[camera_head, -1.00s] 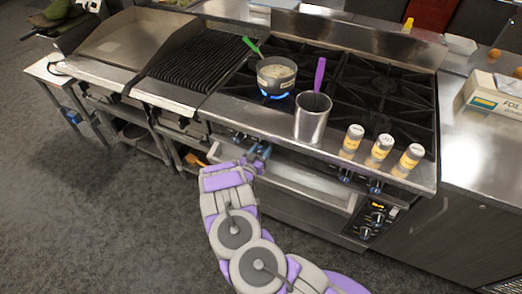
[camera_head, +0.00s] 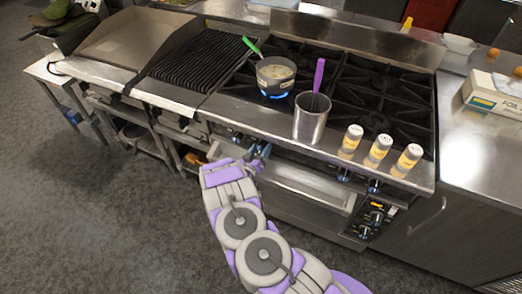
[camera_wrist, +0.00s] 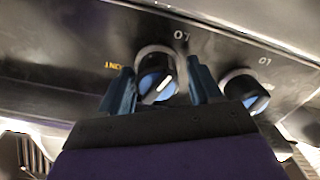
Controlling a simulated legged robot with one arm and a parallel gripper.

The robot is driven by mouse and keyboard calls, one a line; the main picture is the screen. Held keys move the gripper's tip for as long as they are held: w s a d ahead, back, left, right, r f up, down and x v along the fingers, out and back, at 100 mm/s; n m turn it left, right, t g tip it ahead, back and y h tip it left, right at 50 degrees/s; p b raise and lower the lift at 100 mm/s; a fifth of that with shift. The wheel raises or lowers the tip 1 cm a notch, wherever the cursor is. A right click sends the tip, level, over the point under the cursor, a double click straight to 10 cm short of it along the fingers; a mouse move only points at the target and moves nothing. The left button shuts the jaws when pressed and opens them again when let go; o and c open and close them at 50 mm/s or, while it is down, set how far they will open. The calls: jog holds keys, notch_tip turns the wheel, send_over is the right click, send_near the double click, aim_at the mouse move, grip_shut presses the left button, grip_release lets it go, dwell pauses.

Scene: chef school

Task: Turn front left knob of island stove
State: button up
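The island stove (camera_head: 232,112) stands across the head view, with its knobs along the front panel. My gripper (camera_head: 262,150) is at the left part of that panel, below the pot. In the wrist view, my gripper (camera_wrist: 161,88) is open, with one blue finger on each side of a round black-and-blue knob (camera_wrist: 157,84). The knob's white pointer line is tilted. A gap shows between the knob and the right finger; contact on the left is unclear. A second similar knob (camera_wrist: 244,90) is just outside the right finger. In the head view, my gripper mostly hides these knobs.
A pot (camera_head: 275,77) with a green-handled utensil sits over a blue flame. A metal container (camera_head: 311,118) with a purple handle and three shakers (camera_head: 378,150) stand near the stove's front edge. The floor at left (camera_head: 100,220) is clear.

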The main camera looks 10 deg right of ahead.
jog(key=shift+o, duration=0.8)
jog(key=p+v, duration=0.1)
jog(key=v, duration=1.6)
jog(key=shift+s+a+p, duration=0.15)
jog(key=shift+a+p, duration=0.05)
jog(key=shift+p, duration=0.15)
